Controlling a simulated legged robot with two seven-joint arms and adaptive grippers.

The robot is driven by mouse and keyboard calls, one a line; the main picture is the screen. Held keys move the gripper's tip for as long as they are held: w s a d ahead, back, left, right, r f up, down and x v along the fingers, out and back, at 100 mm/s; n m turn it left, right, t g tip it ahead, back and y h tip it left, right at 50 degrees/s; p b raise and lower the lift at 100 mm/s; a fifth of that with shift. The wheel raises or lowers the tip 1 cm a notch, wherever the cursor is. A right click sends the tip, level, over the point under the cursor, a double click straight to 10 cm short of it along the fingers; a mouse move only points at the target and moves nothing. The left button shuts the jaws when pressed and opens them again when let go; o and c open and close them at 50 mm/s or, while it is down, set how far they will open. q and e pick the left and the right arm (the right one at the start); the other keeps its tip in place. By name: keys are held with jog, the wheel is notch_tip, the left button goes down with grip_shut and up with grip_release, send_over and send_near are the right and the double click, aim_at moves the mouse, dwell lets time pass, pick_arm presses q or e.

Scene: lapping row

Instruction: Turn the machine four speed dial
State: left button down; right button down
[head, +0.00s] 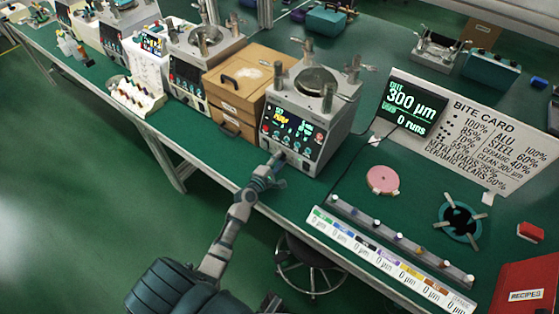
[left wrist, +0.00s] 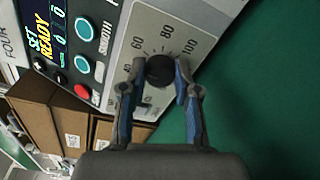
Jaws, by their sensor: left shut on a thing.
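The machine four (head: 297,122) is a grey box with a lit dark front panel on the green bench. It also shows in the left wrist view (left wrist: 118,72), with "FOUR", a "READY" screen and buttons marked "SMOOTH" and "OFF". My left gripper (left wrist: 158,78) is shut on the dial, one blue-lined finger on each side. In the head view my left gripper (head: 275,165) reaches the lower front of the machine. My right gripper is not in view.
Brown wooden drawers (head: 236,92) stand left of the machine. On the right are a display reading 300 µm (head: 408,107), a bite card (head: 480,138), a pink disc (head: 382,180), a labelled strip (head: 385,262) and a red recipes binder (head: 525,285). A stool (head: 310,268) is under the bench.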

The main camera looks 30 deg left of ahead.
pick_arm(q)
jog(key=m, duration=0.2)
jog(key=f+m, duration=0.1)
jog(key=m, duration=0.1)
jog(key=shift+s+d, duration=0.1)
jog(key=shift+m+y, duration=0.3)
jog(key=shift+m, duration=1.7)
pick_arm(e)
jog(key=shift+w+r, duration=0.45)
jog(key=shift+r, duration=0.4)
pick_arm(q)
jog(key=c, duration=0.8)
grip_release()
jog(key=shift+c, duration=0.2)
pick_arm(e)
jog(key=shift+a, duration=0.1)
pick_arm(q)
jog(key=shift+r+t, duration=0.1)
jog(key=shift+t, duration=0.2)
jog(key=s, duration=1.1)
jog(key=shift+s, duration=0.3)
